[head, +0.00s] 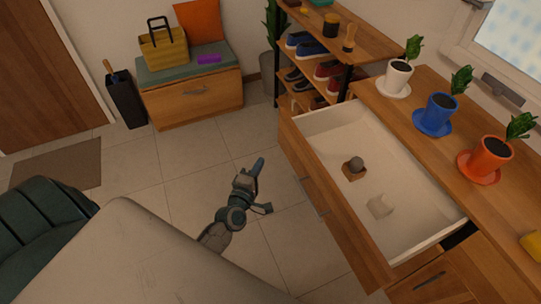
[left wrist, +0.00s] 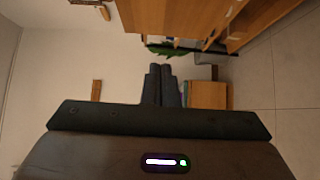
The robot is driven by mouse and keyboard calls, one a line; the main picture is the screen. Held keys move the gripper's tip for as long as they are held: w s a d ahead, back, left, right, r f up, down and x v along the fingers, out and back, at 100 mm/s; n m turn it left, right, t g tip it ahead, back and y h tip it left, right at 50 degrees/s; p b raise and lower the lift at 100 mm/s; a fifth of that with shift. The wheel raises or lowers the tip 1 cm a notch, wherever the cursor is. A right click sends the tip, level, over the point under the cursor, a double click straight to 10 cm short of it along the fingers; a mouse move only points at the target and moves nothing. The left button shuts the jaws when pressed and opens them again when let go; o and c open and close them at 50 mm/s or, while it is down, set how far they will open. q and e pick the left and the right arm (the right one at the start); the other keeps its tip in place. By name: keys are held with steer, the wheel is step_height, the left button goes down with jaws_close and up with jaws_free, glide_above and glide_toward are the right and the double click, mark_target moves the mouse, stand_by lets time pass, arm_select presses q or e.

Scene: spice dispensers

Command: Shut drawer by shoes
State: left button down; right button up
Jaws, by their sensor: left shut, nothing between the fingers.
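The wooden drawer (head: 328,142) with a white inside is pulled out of the dresser (head: 480,95), near the shoe shelf. It holds a small brown block with a grey ball (head: 354,167) and a pale, crumpled-looking item (head: 380,207). Several pairs of shoes (head: 312,47) stand on the shelf behind the drawer's far end. My left gripper (head: 258,166) is left of the drawer front, over the tiled floor, with a gap between them. Its fingers are together and empty in the left wrist view (left wrist: 160,84). My right gripper is not in view.
White, blue (head: 439,116) and orange plant pots stand on the dresser top. A wooden bench (head: 195,95) with a yellow basket (head: 163,52) stands at the back, beside a dark bin (head: 125,100). A green armchair (head: 40,225) is at left. The floor between is clear.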

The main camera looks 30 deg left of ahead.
arm_select(q)
glide_toward(285, 135)
steer(key=w+a, duration=0.3)
steer(key=shift+w+d, duration=0.4)
steer(key=shift+w, duration=0.2)
steer(key=shift+w+d, duration=0.4)
steer(key=shift+w, duration=0.15)
steer(key=shift+w+d+f, duration=0.1)
steer(key=shift+w+d, duration=0.15)
steer(key=shift+w, duration=0.05)
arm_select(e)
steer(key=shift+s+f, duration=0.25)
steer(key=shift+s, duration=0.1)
arm_select(q)
steer(key=shift+w, duration=0.1)
